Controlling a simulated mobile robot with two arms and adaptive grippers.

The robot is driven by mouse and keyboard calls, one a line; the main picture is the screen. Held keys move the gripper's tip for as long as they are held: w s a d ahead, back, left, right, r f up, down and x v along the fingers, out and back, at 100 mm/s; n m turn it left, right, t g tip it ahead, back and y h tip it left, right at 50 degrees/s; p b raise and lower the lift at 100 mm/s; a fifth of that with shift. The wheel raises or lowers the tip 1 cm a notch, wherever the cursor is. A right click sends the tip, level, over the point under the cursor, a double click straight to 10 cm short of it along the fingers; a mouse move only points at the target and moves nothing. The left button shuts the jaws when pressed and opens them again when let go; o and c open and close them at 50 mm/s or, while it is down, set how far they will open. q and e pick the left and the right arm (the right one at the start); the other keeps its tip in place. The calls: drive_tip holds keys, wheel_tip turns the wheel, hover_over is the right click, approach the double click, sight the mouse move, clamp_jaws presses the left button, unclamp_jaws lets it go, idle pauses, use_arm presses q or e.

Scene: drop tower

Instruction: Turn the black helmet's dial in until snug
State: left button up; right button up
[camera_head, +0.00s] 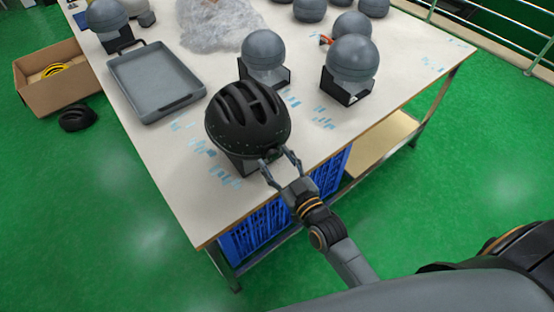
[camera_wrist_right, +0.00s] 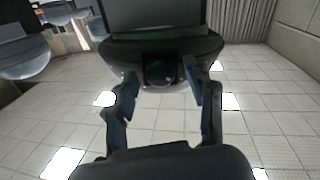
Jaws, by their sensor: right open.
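The black helmet (camera_head: 247,112) sits on a grey head form on a dark stand near the table's front edge. Its lower rear rim faces my right arm. In the right wrist view, the helmet's dark rim (camera_wrist_right: 205,48) spans the top, and the round black dial (camera_wrist_right: 160,73) shows below it. My right gripper (camera_head: 279,161) is open at the rim, and in its wrist view the two fingers (camera_wrist_right: 161,80) stand on either side of the dial. Gaps seem to show between fingers and dial; contact is unclear. My left gripper is not in view.
The table (camera_head: 185,190) also bears a grey tray (camera_head: 150,103), clear wrap (camera_head: 217,22) and several grey head forms, two close behind the helmet (camera_head: 264,50) (camera_head: 352,60). A cardboard box (camera_head: 45,95) and another black helmet (camera_head: 77,118) are on the floor. A blue crate (camera_head: 255,230) stands under the table.

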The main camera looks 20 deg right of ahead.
drive_tip(key=shift+c, duration=0.4)
clamp_jaws()
drive_tip(key=m+p, duration=0.1)
drive_tip(key=m, duration=0.2)
drive_tip(key=shift+r, duration=0.1)
drive_tip(key=m+p, duration=0.1)
drive_tip(key=m, duration=0.6)
drive_tip(key=shift+m, duration=1.5)
